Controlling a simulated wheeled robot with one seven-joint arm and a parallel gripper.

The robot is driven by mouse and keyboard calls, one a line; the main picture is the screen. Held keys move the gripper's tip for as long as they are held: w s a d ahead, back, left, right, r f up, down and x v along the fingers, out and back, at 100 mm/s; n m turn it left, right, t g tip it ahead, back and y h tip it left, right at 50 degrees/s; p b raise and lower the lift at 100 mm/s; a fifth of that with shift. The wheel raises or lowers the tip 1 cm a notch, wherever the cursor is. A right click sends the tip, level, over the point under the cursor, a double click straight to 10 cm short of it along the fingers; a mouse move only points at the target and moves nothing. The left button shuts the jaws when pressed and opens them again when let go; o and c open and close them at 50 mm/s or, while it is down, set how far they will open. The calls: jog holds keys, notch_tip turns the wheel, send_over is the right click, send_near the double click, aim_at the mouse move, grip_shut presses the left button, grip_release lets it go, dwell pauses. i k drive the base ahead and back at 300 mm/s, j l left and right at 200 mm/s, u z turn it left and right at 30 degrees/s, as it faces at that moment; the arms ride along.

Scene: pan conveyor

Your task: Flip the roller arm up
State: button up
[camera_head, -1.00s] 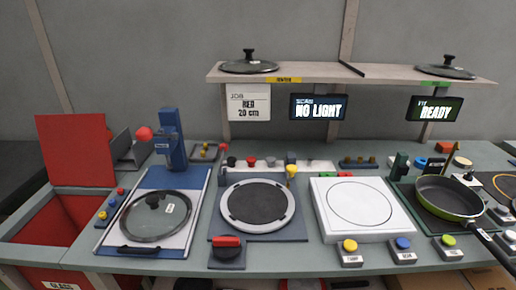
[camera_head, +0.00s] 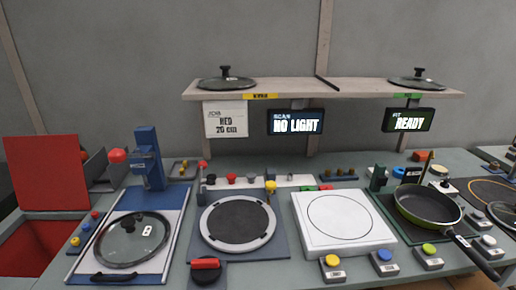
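I cannot tell for sure which part is the roller arm. A blue upright post (camera_head: 147,158) with a red ball knob (camera_head: 118,156) on its left stands at the back of the left station, above a glass lid (camera_head: 131,240). A round turntable (camera_head: 237,224) with a dark disc sits right of it. A small grey post (camera_head: 202,194) is at its left edge and a yellow-topped post (camera_head: 270,188) at its back right. My gripper is not in view.
A white square plate (camera_head: 343,222) and a green frying pan (camera_head: 428,206) are to the right. Coloured buttons (camera_head: 384,258) line the front edge. A shelf (camera_head: 300,90) with two lids and display signs hangs above the back. A red open bin (camera_head: 38,245) is at far left.

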aim_at(270, 186)
jog(key=i+l+z, duration=0.2)
jog(key=l, duration=0.35)
jog(key=i+l+z, duration=0.25)
jog(key=i+l, duration=0.15)
jog(key=l, duration=0.1)
